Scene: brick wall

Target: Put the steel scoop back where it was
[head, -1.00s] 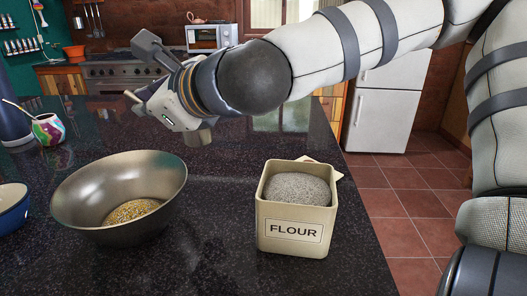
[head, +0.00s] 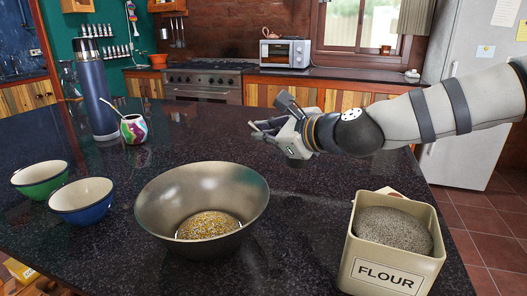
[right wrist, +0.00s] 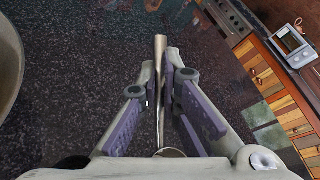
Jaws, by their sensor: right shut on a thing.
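My right gripper (head: 265,128) is above the dark counter, behind and between the metal bowl (head: 160,205) and the flour tin (head: 385,275). It is shut on the steel scoop, whose handle (right wrist: 160,75) runs between the fingers in the right wrist view. Part of the scoop's rim (right wrist: 170,152) shows at the bottom of that view; the rest is hidden by the gripper. The bowl holds yellowish grains. The square tin is open and filled with grey powder. My left gripper is not in view.
A green bowl (head: 38,187) and a blue bowl (head: 83,212) stand at the left. A dark flask (head: 95,95) and a colourful cup with a straw (head: 133,128) stand behind them. The counter (head: 215,140) behind the metal bowl is clear.

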